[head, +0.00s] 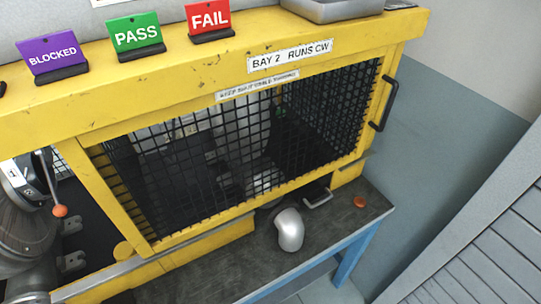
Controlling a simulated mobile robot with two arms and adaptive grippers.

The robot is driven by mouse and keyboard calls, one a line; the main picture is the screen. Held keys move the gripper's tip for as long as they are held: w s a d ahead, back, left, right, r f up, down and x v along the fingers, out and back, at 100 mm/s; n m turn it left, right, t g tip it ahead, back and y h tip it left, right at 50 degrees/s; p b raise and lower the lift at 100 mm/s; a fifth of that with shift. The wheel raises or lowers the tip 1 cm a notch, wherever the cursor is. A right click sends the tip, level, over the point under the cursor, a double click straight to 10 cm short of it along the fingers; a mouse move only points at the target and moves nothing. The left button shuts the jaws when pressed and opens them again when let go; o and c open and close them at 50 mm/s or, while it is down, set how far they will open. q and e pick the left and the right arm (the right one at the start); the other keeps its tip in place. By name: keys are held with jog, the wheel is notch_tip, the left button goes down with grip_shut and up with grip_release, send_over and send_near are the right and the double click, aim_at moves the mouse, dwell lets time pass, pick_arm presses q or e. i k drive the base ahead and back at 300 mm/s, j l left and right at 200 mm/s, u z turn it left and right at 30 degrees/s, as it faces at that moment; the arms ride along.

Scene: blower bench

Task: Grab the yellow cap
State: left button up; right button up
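A small round yellow piece (124,250), which may be the yellow cap, shows at the lower left corner of the yellow cage frame. It is close in colour to the frame, and I cannot tell whether it is loose or fixed there.
A yellow cage (190,235) with black mesh and a dark handle (384,103) fills the middle. PASS (136,35), FAIL (208,20) and BLOCKED (52,56) signs stand on top. A smooth silver object (290,230) sits at the bench. An orange-knobbed lever (60,211) is at left.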

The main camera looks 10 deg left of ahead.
aim_at(124, 250)
jog(key=u, duration=1.7)
